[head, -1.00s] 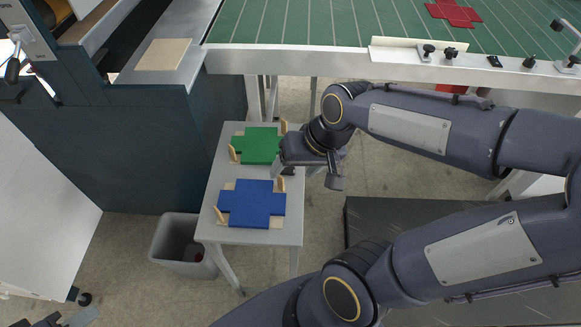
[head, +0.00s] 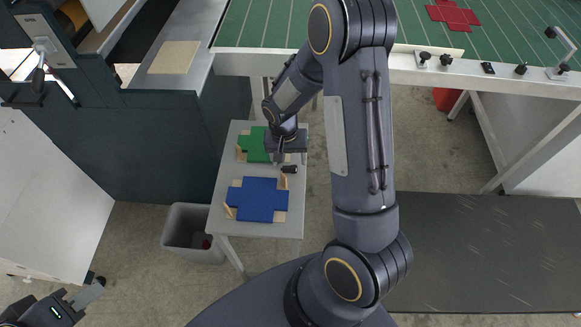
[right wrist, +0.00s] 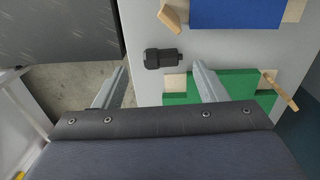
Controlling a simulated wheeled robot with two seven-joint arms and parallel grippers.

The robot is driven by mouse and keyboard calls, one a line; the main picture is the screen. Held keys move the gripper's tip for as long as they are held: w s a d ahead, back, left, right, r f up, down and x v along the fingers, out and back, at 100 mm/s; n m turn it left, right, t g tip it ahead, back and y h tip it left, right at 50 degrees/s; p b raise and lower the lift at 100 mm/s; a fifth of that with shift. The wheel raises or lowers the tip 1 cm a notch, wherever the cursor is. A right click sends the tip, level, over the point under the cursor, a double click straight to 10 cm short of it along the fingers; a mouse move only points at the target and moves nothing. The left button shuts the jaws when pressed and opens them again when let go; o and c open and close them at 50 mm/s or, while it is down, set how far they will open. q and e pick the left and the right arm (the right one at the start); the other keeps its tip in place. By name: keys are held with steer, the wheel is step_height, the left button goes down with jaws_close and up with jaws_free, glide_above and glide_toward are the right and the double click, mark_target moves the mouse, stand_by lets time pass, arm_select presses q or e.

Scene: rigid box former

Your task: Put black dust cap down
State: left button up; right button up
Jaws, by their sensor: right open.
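The black dust cap (head: 289,169) lies on its side on the small grey table (head: 228,181), near the table's right edge, between the green and blue pieces. It also shows in the right wrist view (right wrist: 161,58), just beyond the fingertips and in line with the gap between them. My right gripper (head: 279,157) is open and empty, over the edge of the green piece. Its two fingers stand wide apart in the right wrist view (right wrist: 160,72). My left gripper (head: 84,298) is at the lower left of the head view, far from the cap; its opening is unclear.
A green cross-shaped piece (head: 254,144) and a blue one (head: 257,200) lie on the table with small wooden blocks. A grey bin (head: 187,222) stands left of the table. A green-topped bench (head: 300,25) with a red cross piece (head: 453,14) is behind.

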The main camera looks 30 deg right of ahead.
mark_target(290, 167)
step_height(290, 167, down, 4)
steer(key=shift+d, duration=0.15)
steer(key=c, duration=1.1)
steer(key=shift+r, duration=0.1)
steer(key=shift+c, duration=0.2)
